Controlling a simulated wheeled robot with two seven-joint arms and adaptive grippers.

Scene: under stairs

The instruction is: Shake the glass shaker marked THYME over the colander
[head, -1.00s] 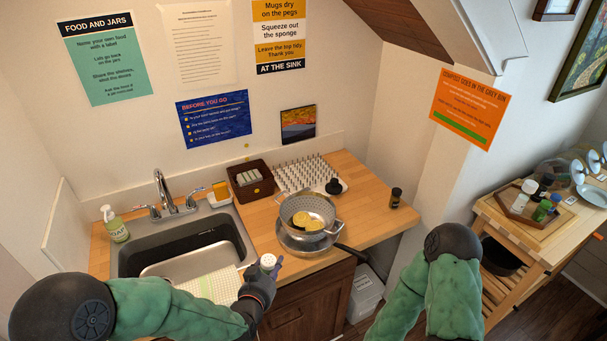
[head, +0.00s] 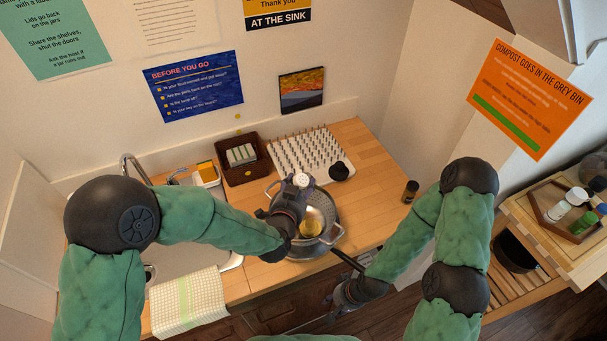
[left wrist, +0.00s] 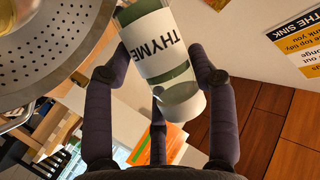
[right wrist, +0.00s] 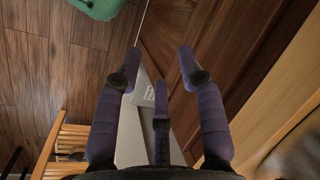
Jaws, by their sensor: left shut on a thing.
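The glass shaker marked THYME (left wrist: 155,50) is in my left gripper (head: 296,196), its white holed cap (head: 301,180) upward. The left wrist view shows the fingers on both sides of it and the label between them. In the head view the shaker is above the colander's far left part. The metal colander (head: 328,208) holds yellow pieces (head: 311,226) and is partly hidden by my left gripper. It also shows in the left wrist view (left wrist: 50,52). My right gripper (right wrist: 158,62) is open and empty, low in front of the counter.
A dark pan handle (head: 346,260) reaches from under the colander towards my right arm. A peg board (head: 305,155), a brown box (head: 240,172) and a dark jar (head: 410,191) stand on the counter. A checked towel (head: 190,302) hangs by the sink.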

